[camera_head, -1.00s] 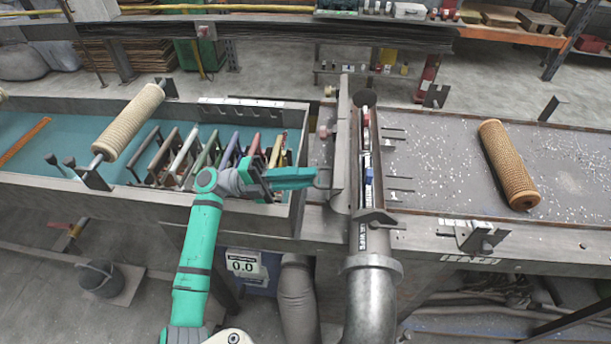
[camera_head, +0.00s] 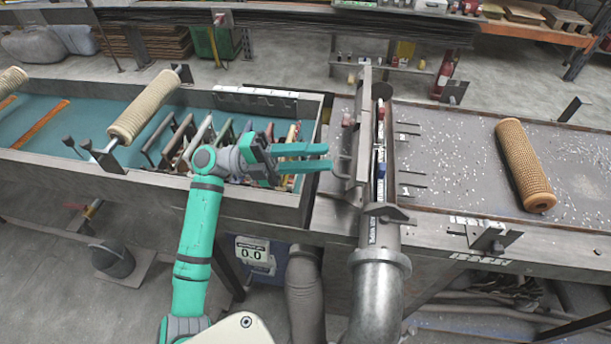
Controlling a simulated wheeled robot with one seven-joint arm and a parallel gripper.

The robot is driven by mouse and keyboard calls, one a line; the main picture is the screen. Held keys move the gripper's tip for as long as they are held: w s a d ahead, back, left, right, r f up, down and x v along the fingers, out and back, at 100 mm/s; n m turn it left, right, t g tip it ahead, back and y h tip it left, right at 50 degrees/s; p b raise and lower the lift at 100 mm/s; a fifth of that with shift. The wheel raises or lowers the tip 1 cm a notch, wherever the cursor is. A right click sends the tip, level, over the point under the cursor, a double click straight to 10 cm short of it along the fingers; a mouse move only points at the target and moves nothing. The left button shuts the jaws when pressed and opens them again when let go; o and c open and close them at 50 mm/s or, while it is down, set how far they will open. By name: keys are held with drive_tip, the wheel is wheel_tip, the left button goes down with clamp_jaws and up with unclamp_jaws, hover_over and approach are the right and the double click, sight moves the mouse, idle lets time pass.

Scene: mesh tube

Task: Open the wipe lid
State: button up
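The wipe lid (camera_head: 360,128) looks like a long narrow grey metal plate along the left side of a trough (camera_head: 379,190) marked with "WIPE" lettering. The plate seems to stand on edge, and the trough's inside with red, white and blue parts shows beside it. A thin bar handle (camera_head: 341,166) sticks out on the plate's left side. My gripper (camera_head: 329,156) has two teal fingers pointing right, spread apart with nothing between them. Its fingertips are just left of the handle; whether they touch it I cannot tell.
A teal-floored bin (camera_head: 232,94) with a row of coloured-handled tools lies under and left of my gripper. A mesh roller (camera_head: 144,108) rests across it. Another mesh tube (camera_head: 525,165) lies on the speckled right tray (camera_head: 440,150). A metal pipe (camera_head: 378,290) drops from the trough.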

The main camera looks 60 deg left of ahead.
drive_tip(key=s+d+r, duration=0.5)
drive_tip(key=s+d, duration=0.2)
drive_tip(key=shift+d+r, duration=0.25)
drive_tip(key=shift+d, duration=0.05)
